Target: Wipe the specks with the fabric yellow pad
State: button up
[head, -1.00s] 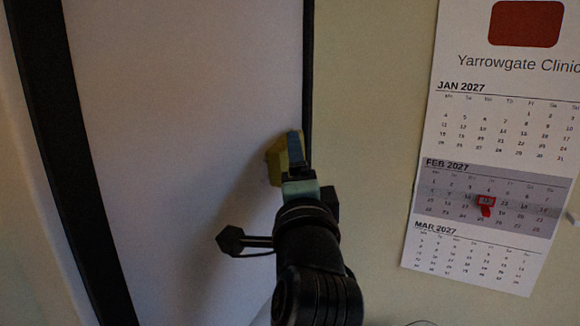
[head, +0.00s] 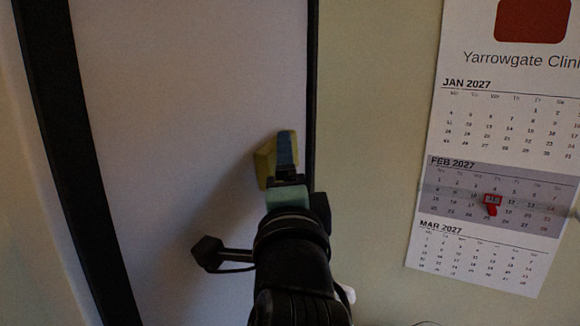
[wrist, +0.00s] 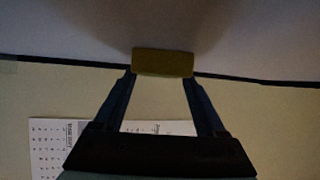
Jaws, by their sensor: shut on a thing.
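The yellow pad (head: 264,163) is at the white board (head: 190,110), close to its right dark frame edge. It also shows in the wrist view (wrist: 162,62), between my two blue fingertips. My gripper (head: 286,150) is shut on the pad, and the fingers hide part of it in the head view. The pad appears against or very near the board; I cannot tell if it touches. No specks can be made out on the visible board. My arm hides the lower right part of the board.
A dark frame strip (head: 313,90) runs along the board's right side and another (head: 50,100) along its left. A wall calendar (head: 495,150) with a red marker (head: 492,203) hangs to the right. The board's middle is clear.

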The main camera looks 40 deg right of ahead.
jog(key=shift+s+d, duration=0.35)
jog(key=shift+s, duration=0.55)
jog(key=shift+s+d, duration=0.4)
jog(key=shift+s, duration=0.5)
jog(key=shift+s+d, duration=0.35)
jog(key=shift+s, duration=0.55)
jog(key=s, duration=0.1)
jog(key=s+d, duration=0.1)
jog(key=shift+s+d, duration=0.1)
jog(key=shift+s, duration=0.3)
